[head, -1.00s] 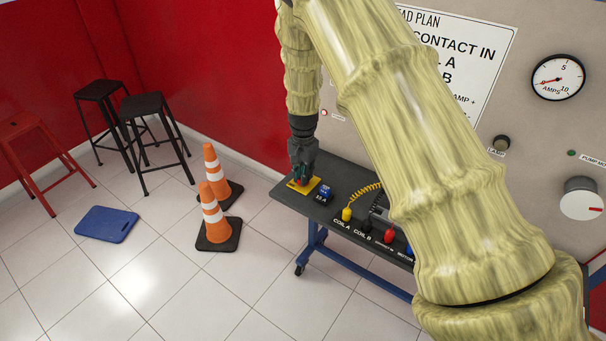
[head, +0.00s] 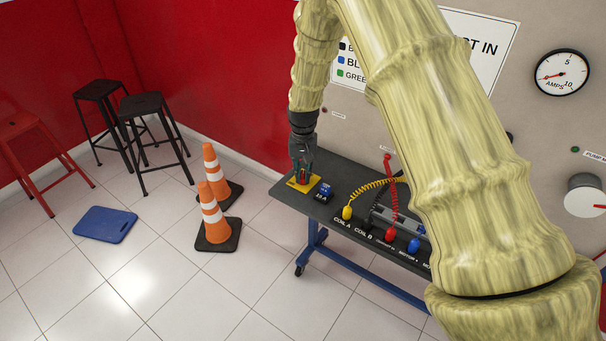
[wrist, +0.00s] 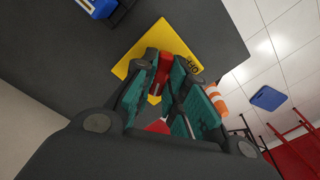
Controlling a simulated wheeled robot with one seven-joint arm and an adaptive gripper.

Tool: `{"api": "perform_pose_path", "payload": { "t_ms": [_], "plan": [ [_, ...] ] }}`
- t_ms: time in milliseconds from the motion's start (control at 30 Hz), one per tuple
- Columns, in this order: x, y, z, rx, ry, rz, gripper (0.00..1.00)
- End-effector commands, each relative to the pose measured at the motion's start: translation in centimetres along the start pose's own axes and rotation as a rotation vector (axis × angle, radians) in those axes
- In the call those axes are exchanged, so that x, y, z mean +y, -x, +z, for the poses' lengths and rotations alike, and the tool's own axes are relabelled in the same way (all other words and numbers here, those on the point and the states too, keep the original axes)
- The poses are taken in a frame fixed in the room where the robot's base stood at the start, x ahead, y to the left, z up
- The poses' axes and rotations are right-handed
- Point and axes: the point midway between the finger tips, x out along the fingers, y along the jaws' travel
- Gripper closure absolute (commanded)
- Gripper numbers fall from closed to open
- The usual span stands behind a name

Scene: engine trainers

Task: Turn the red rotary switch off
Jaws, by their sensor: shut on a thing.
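The red rotary switch (wrist: 160,63) stands on a yellow plate (wrist: 188,35) on the dark bench top. In the head view the yellow plate (head: 293,182) is at the bench's left end. My gripper (head: 302,176) is directly above the plate, pointing down. In the wrist view my gripper (wrist: 163,95) has its teal-padded fingers on both sides of the red handle, shut on it. Part of the switch is hidden by the fingers. A label on the plate is only partly readable, so I cannot tell the switch position.
A blue block (head: 326,190) sits on the bench (head: 322,208) just right of the yellow plate. Yellow (head: 347,212), red (head: 391,234) and blue (head: 414,246) plugs stand further right. Traffic cones (head: 219,215) and stools are on the floor to the left.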

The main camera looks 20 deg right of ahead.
Motion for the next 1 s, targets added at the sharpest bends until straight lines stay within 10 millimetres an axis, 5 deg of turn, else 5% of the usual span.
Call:
{"api": "perform_pose_path", "payload": {
  "t_ms": [1000],
  "plan": [
    [-0.03, 0.00, 0.02, 0.000, 0.901, -0.001, 1.00]
  ]
}}
